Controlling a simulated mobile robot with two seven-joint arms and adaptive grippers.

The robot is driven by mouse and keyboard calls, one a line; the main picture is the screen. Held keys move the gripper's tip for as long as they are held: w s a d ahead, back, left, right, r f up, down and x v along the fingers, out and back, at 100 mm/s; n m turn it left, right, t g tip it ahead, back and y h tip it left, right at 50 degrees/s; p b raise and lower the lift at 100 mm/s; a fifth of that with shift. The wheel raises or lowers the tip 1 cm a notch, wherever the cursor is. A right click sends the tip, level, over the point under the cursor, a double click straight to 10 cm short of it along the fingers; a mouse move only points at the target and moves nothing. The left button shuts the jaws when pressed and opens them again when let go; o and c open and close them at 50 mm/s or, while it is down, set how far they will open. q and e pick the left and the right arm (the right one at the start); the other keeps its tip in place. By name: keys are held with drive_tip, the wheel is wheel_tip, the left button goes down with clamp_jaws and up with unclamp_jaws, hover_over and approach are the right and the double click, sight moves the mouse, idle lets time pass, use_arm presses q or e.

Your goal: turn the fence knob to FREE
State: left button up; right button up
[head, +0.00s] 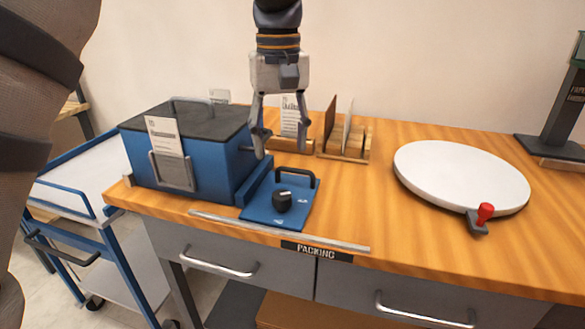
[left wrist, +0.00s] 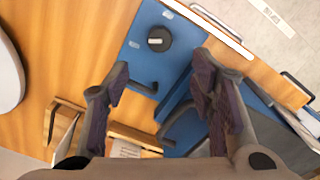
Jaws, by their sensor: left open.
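The black round knob (head: 282,201) sits on a blue plate (head: 262,214) at the front of the bench, beside a blue box. It has a pale pointer mark, and small white labels lie on the plate near it; I cannot read them. In the left wrist view the knob (left wrist: 159,39) lies just beyond the fingertips. My left gripper (head: 281,151) is open and empty, pointing down above and behind the knob, apart from it. In the left wrist view its two fingers (left wrist: 161,64) stand wide apart. My right gripper is not in view.
A black bar handle (head: 297,172) rises at the plate's back edge. The blue box (head: 140,160) with a dark lid stands left. A wooden rack (head: 345,140) stands behind. A white turntable (head: 460,172) with a red-knobbed lever is right. A thin metal strip (head: 280,232) lies along the front edge.

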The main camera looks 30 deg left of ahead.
sight(282, 194)
use_arm(q)
drive_tip(key=f, duration=1)
drive_tip(key=shift+s+d+f, duration=0.15)
drive_tip(key=shift+s+f, duration=0.05)
drive_tip(key=shift+f, duration=0.2)
drive_tip(key=shift+c, duration=0.2)
drive_tip(key=c, duration=1.1)
